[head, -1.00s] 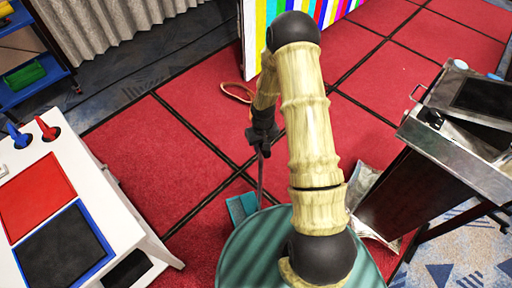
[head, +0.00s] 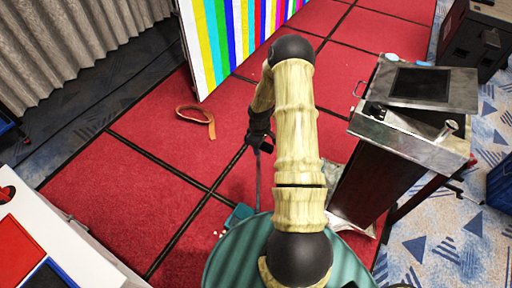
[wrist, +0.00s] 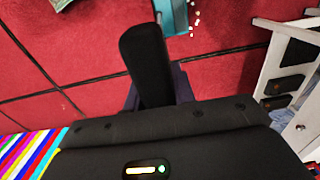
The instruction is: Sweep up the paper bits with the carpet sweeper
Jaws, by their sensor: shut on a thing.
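The carpet sweeper has a teal head (head: 239,215) resting on the red carpet, with a thin grey stick rising from it. Its head also shows at the top of the wrist view (wrist: 172,14), with its black handle (wrist: 146,62) in front. My gripper (head: 261,141) is shut on the handle; my arm partly covers the sweeper in the head view. White paper bits (wrist: 194,18) lie on the carpet beside the sweeper head in the wrist view. They are tiny specks in the head view.
A white table (head: 50,245) stands at the left front. A dark metal-topped cabinet (head: 385,165) stands close on the right. A colour-striped panel (head: 235,35) stands at the back. A brown strap (head: 197,116) lies on the carpet. Open red carpet lies between them.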

